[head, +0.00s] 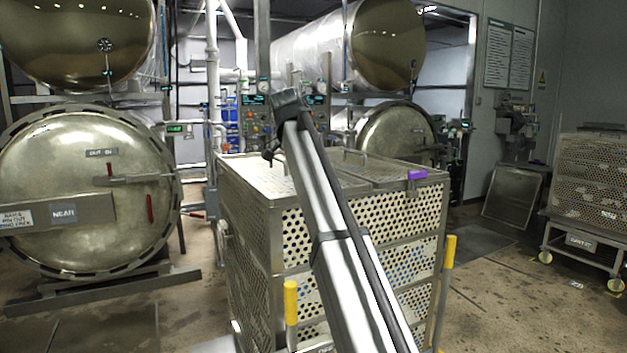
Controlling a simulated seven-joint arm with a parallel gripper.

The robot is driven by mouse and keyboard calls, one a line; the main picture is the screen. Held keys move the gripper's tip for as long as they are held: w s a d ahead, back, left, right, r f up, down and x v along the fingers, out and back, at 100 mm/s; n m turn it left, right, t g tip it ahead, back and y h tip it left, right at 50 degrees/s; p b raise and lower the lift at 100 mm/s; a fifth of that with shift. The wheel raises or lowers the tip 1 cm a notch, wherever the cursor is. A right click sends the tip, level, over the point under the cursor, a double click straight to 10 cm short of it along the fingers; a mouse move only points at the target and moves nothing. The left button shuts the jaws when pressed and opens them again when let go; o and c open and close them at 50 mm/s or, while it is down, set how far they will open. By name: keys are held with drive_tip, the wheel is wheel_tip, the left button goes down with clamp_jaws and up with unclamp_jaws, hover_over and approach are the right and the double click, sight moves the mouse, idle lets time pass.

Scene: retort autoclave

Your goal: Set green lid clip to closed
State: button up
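I see no green lid clip in the head view; my arm crosses the front of the basket and may hide it. A perforated metal basket (400,215) with a flat two-part lid stands in the middle. A purple clip (417,175) sits at the front edge of the right lid part (385,172). My gripper (270,156) is small and dark, above the left lid part (250,172). It seems apart from the purple clip, which lies to its right. Whether its fingers are open or shut is too small to tell.
A large round retort door (85,180) stands at left, with another retort (395,130) behind the basket. Yellow-topped posts (291,300) flank the basket's front. A second basket on a trolley (590,180) is at far right. Floor between them is clear.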

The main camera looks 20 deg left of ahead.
idle(0.4)
drive_tip(key=o, duration=1)
drive_tip(key=shift+c, duration=0.2)
